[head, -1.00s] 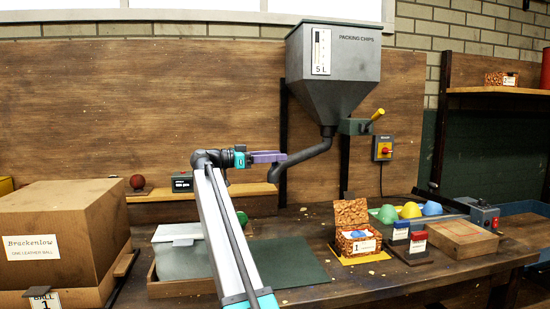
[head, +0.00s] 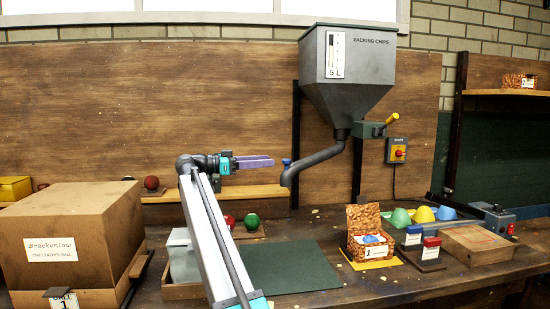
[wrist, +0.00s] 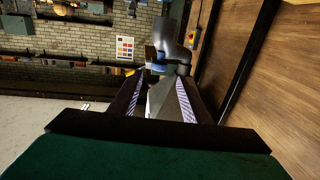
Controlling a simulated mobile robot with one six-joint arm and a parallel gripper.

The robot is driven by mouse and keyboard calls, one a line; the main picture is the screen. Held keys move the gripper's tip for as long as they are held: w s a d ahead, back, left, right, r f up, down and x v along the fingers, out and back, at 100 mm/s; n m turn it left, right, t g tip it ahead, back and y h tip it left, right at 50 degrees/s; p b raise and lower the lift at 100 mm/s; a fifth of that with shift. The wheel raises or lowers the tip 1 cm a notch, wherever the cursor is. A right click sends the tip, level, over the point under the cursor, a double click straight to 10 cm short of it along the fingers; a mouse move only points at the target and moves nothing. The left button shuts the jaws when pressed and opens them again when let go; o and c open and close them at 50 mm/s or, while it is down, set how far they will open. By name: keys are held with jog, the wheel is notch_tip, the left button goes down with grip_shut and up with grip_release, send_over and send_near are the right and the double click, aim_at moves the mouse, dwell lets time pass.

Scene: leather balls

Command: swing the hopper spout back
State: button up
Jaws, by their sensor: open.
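The grey hopper (head: 347,75), marked PACKING CHIPS, hangs on the back board. Its dark spout (head: 315,158) bends down and left, and its outlet hangs above the bench. A small blue knob (head: 287,162) stands on the spout's outer end. My gripper (head: 272,162), with purple fingers, is open and empty just left of the knob, with a small gap between. In the wrist view the open fingers of my gripper (wrist: 158,88) point at the spout (wrist: 166,42), and the blue knob (wrist: 160,67) shows beyond and between the tips.
A yellow-handled lever (head: 390,121) sits right of the hopper outlet. Below are a green mat (head: 287,268), an open patterned box (head: 372,248) and colored domes (head: 422,214). A Brackenlow carton (head: 75,235) stands at left. Red and green balls (head: 251,221) sit behind the mat.

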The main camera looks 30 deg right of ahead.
jog(key=shift+p+v, duration=1.25)
jog(key=shift+v, duration=1.4)
jog(key=shift+s, duration=0.1)
